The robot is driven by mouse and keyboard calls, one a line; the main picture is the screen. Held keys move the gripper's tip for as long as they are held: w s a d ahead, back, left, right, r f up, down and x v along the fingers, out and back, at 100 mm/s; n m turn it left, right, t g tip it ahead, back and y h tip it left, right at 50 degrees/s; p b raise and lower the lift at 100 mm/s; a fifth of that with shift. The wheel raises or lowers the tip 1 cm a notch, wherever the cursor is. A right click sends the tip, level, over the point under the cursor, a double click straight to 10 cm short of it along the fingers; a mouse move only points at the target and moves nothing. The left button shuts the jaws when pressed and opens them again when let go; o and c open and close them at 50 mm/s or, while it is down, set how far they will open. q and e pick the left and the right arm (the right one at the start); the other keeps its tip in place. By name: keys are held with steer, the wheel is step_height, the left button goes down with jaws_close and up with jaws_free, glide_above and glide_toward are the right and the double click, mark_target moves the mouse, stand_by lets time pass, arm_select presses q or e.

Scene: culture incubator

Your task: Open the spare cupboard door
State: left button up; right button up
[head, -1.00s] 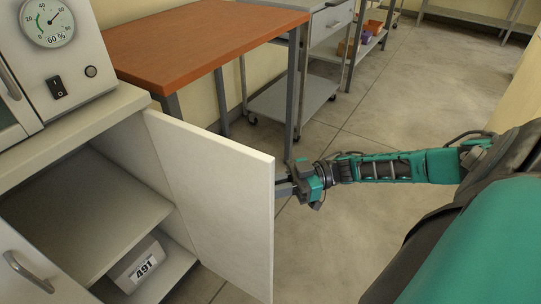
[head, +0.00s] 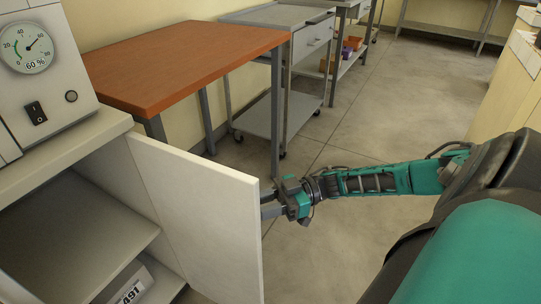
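The white cupboard door (head: 200,215) stands swung wide out from the cupboard (head: 70,235), with its inner face toward me. My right gripper (head: 268,205) is at the door's free edge, on its far side. Its fingertips and the door's handle are hidden behind the door, so I cannot tell whether it grips anything. My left gripper is out of view.
A box labelled 491 (head: 130,290) sits low inside the cupboard, below a shelf (head: 75,245). An incubator with a dial (head: 27,47) stands on top. An orange-topped table (head: 185,65) is behind the door. The floor (head: 380,120) to the right is clear.

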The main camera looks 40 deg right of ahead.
steer(key=v, duration=1.2)
steer(key=shift+d, duration=0.25)
steer(key=shift+s, duration=0.1)
